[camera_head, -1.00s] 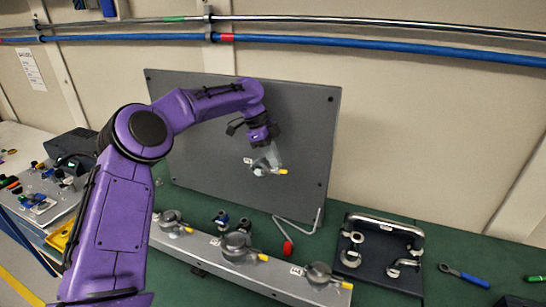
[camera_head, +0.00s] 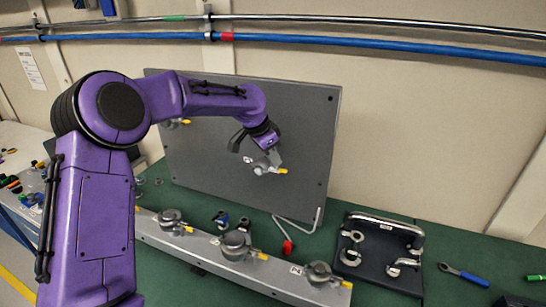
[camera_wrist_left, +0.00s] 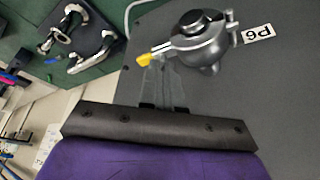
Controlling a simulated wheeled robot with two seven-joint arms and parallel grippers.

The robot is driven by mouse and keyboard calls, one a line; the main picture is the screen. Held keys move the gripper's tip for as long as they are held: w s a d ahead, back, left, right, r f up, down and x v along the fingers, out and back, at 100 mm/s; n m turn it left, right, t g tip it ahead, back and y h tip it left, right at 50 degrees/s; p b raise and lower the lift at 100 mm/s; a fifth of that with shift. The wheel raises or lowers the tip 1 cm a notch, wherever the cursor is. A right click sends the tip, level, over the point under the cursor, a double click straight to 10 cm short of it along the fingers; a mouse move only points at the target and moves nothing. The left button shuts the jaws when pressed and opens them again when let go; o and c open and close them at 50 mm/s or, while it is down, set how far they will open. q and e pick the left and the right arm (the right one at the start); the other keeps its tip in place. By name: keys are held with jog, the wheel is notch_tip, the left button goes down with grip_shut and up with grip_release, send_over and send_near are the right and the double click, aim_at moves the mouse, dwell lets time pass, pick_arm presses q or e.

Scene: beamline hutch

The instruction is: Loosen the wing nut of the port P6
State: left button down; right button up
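Port P6 (camera_wrist_left: 200,35) is a round grey clamp on the upright dark panel, beside a "P6" label (camera_wrist_left: 258,33). Its wing nut has a yellow tip (camera_wrist_left: 145,61), pointing left in the left wrist view and right in the head view, where the port (camera_head: 261,167) is partly behind my fingers. My left gripper (camera_head: 277,159) is at the port. In the left wrist view its grey fingers (camera_wrist_left: 160,68) lie close together with their tips beside the yellow tip; contact cannot be told. Nothing shows held between them. My right gripper is out of view.
Another port with a yellow tip (camera_head: 180,122) sits at the panel's upper left, partly behind my arm. A grey rail (camera_head: 205,248) with several clamps stands in front.

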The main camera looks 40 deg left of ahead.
pick_arm(q)
jog(key=shift+s+d+f+n+y, duration=0.15)
jog(key=shift+n+y, duration=0.5)
jog(key=shift+n, duration=1.1)
jog(key=shift+d+f+n+y, duration=0.15)
jog(key=shift+n+y, duration=0.5)
jog(key=shift+n, duration=1.1)
jog(key=c, duration=1.4)
grip_release()
jog(key=shift+o, duration=0.4)
jog(key=shift+r, duration=0.15)
jog(key=shift+r, duration=0.1)
